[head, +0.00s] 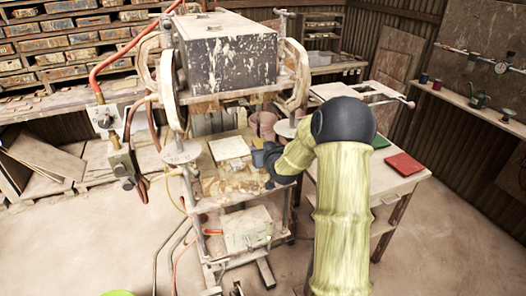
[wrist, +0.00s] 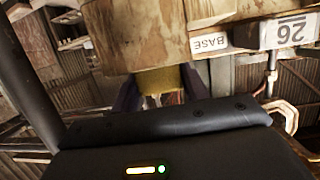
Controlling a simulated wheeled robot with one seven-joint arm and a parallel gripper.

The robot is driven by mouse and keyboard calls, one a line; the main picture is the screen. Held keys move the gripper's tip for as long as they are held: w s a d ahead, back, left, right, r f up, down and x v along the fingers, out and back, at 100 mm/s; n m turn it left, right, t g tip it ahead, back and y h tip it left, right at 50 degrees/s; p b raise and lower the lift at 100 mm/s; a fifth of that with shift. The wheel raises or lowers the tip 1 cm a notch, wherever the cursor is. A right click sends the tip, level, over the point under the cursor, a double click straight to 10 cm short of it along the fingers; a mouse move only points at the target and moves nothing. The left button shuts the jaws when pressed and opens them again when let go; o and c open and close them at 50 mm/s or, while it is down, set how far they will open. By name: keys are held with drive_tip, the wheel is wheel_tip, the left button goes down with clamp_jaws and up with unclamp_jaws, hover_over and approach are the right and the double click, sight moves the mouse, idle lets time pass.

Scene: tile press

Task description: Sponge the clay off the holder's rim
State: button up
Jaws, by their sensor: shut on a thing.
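My gripper (wrist: 158,92) is shut on a yellow sponge (wrist: 160,78) in the wrist view, with a dark finger on each side. The sponge's far end meets or passes behind a worn wooden block (wrist: 150,35) labelled BASE. I cannot tell whether they touch. This block may be the holder; its clay and rim are not clear. In the head view my gripper (head: 264,158) is at the press table, just right of a pale square slab (head: 229,148). The sponge is not clear there.
The press's heavy grey block (head: 228,55) hangs above the table between white wheels and posts. A side table (head: 385,180) at the right bears a red tile (head: 404,164) and a green one. A control box (head: 248,230) sits on the lower shelf. The floor in front is mostly open.

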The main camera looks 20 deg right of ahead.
sight(260, 143)
drive_tip(key=shift+w, duration=1.55)
drive_tip(key=shift+w+a, duration=0.15)
drive_tip(key=shift+a, duration=0.15)
drive_tip(key=shift+d, duration=0.15)
drive_tip(key=shift+s+d+b, duration=0.1)
drive_tip(key=shift+s+b, duration=0.1)
drive_tip(key=shift+b, duration=0.1)
drive_tip(key=shift+s+d+b, duration=0.2)
drive_tip(key=shift+s+b, duration=0.15)
drive_tip(key=shift+s, duration=0.35)
drive_tip(key=shift+s+f+b, duration=0.1)
drive_tip(key=shift+s+b, duration=0.4)
drive_tip(key=shift+s, duration=0.35)
drive_tip(key=shift+s+a, duration=0.1)
drive_tip(key=shift+s, duration=0.1)
